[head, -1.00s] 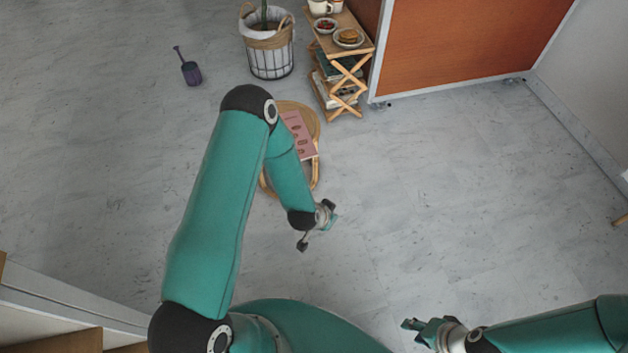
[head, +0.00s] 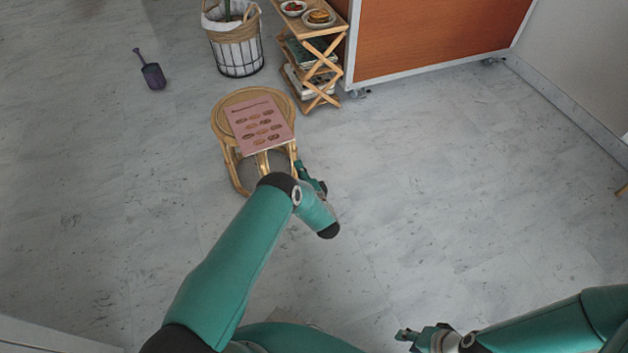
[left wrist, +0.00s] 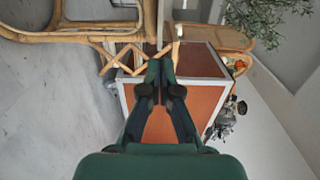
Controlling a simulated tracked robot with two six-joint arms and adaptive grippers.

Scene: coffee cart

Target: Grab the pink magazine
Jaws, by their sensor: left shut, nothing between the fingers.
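The pink magazine (head: 260,125) lies flat on a round rattan stool (head: 222,128) in the head view, with rows of brown pictures on its cover. My left gripper (head: 306,172) is low beside the stool's right side, apart from the magazine. In the left wrist view its fingers (left wrist: 161,68) are together and empty. The stool's rattan frame (left wrist: 75,33) shows at the upper left there; I cannot make out the magazine in that view. My right gripper (head: 406,337) is at the bottom of the head view, far from the stool, too small to read.
A wooden folding shelf (head: 318,75) with plates and books stands behind the stool, next to an orange-brown cart panel (head: 430,38). A basket planter (head: 236,50) and a dark scoop (head: 152,75) are behind to the left. The floor right of the stool is clear.

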